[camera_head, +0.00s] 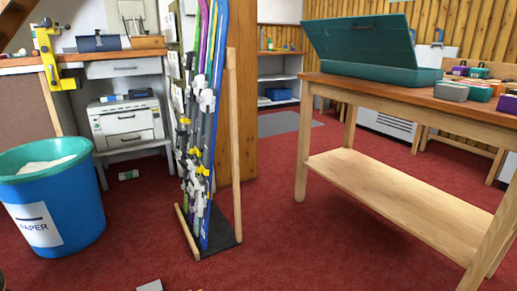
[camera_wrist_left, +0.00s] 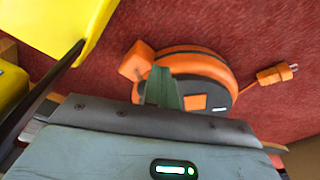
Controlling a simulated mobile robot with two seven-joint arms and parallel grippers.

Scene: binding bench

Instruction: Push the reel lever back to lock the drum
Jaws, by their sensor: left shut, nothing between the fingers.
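In the left wrist view, an orange and dark grey reel (camera_wrist_left: 222,71) is on the red carpet. An orange block (camera_wrist_left: 138,60) sticks out at its upper left, and an orange plug (camera_wrist_left: 275,74) is to its right. My left gripper (camera_wrist_left: 163,76) is shut and empty, its greenish fingers overlapping the reel in the picture. I cannot tell whether they touch it. The gripper body hides the reel's lower part. I cannot make out the lever for certain. The reel does not show in the head view, and neither gripper can be made out there. My right gripper is in neither view.
In the left wrist view, a yellow object (camera_wrist_left: 62,24) and a dark bar are close at the left. The head view shows a blue paper bin (camera_head: 85,215), a ski rack (camera_head: 236,150) and a wooden table (camera_head: 400,185). Red carpet between them is largely clear.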

